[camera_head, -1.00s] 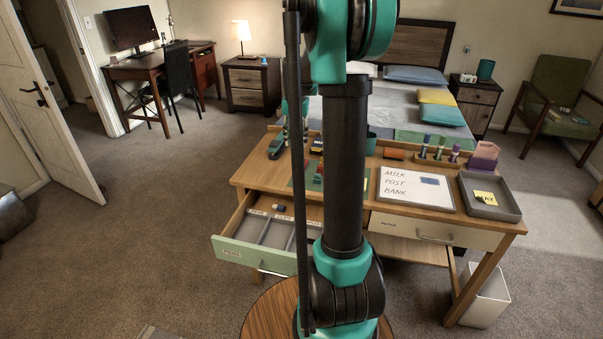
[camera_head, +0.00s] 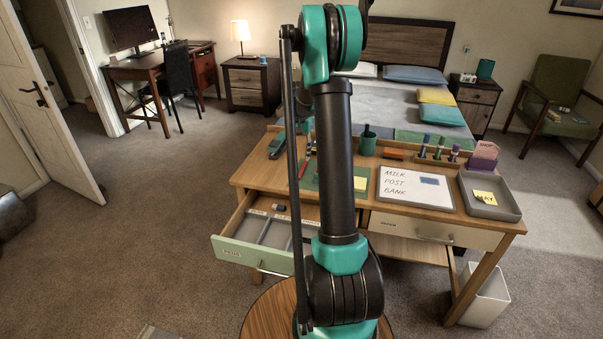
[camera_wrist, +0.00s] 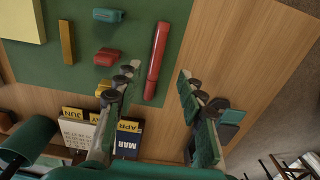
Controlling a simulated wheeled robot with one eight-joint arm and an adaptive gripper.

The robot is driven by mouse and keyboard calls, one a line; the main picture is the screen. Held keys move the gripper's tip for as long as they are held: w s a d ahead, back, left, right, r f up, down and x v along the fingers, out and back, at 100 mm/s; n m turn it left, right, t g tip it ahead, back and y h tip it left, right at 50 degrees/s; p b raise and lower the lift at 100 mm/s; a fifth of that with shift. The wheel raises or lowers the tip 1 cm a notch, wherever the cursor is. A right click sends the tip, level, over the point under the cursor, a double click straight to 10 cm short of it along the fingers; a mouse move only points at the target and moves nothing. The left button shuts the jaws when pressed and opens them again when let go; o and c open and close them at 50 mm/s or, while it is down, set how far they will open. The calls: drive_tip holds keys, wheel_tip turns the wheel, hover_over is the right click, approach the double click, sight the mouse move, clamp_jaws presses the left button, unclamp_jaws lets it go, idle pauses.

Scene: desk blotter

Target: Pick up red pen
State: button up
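The red pen (camera_wrist: 157,58) lies near the right edge of the green blotter (camera_wrist: 140,28) in the wrist view. In the head view the red pen (camera_head: 304,168) shows as a thin red strip at the blotter's left edge, beside my arm. My gripper (camera_wrist: 155,78) is open and empty in the wrist view. Its fingers are spread either side of the pen's line, with the pen between them in the picture and no visible contact. How high the fingers are above the pen I cannot tell. In the head view my arm hides the gripper.
A red block (camera_wrist: 106,57), a teal block (camera_wrist: 108,15) and a yellow stick (camera_wrist: 67,42) lie left of the pen. A calendar (camera_wrist: 75,130) stands beyond the blotter. A teal object (camera_wrist: 232,117) is near the right finger. An open drawer (camera_head: 255,254) juts from the desk.

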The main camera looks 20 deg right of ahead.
sight(301, 170)
drive_tip(key=shift+s+d+f, duration=0.1)
drive_tip(key=shift+f, duration=1.6)
drive_tip(key=shift+s+d+f, duration=0.1)
drive_tip(key=shift+f, duration=1.6)
drive_tip(key=shift+c, duration=0.2)
clamp_jaws()
